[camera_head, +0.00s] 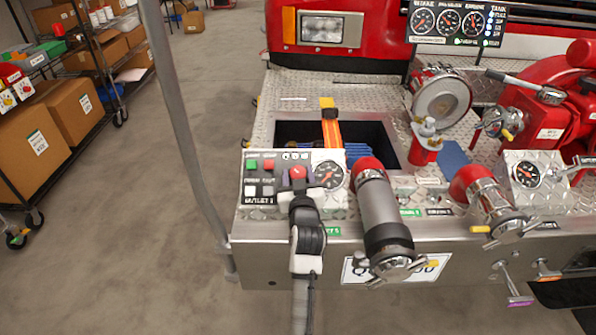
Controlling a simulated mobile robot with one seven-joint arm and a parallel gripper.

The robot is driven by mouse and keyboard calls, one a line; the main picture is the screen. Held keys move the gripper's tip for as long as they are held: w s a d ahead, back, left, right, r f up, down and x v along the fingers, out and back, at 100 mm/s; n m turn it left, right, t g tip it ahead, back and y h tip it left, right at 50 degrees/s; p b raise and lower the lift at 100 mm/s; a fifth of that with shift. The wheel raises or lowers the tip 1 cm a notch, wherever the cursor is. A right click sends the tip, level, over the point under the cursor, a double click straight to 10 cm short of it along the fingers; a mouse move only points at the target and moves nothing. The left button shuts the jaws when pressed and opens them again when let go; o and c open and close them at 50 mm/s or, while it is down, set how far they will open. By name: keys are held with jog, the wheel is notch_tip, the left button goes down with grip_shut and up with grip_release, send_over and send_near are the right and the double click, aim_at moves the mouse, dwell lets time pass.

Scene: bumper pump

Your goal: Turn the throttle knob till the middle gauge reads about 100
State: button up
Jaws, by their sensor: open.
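A red knob (297,172), which looks like the throttle knob, sits on the small control panel at the left of the bumper. My gripper (298,182) is open right at this knob, with dark fingers on its near side and flanks. I cannot tell whether the fingers touch it; they hide its lower part. The middle gauge (448,22) is the centre one of three round black dials on the panel at the top right. Its needle is too small to read.
A gauge (329,175) sits just right of the knob. A silver capped pipe (381,215) stands close to the right of my gripper. Red and green buttons (260,165) are on the panel's left. A grey pole (185,120) rises at the left, with open floor beyond.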

jog(key=shift+w, duration=0.35)
jog(key=shift+c, duration=0.4)
jog(key=c, duration=0.6)
jog(key=shift+r+m+h+p, duration=0.1)
jog(key=shift+m+h+p, duration=0.3)
jog(key=shift+h+p, duration=0.15)
jog(key=shift+a+m+h, duration=0.1)
jog(key=shift+m+h, duration=0.15)
jog(key=shift+m, duration=0.05)
jog(key=shift+m+h, duration=0.5)
jog(key=shift+m, duration=0.2)
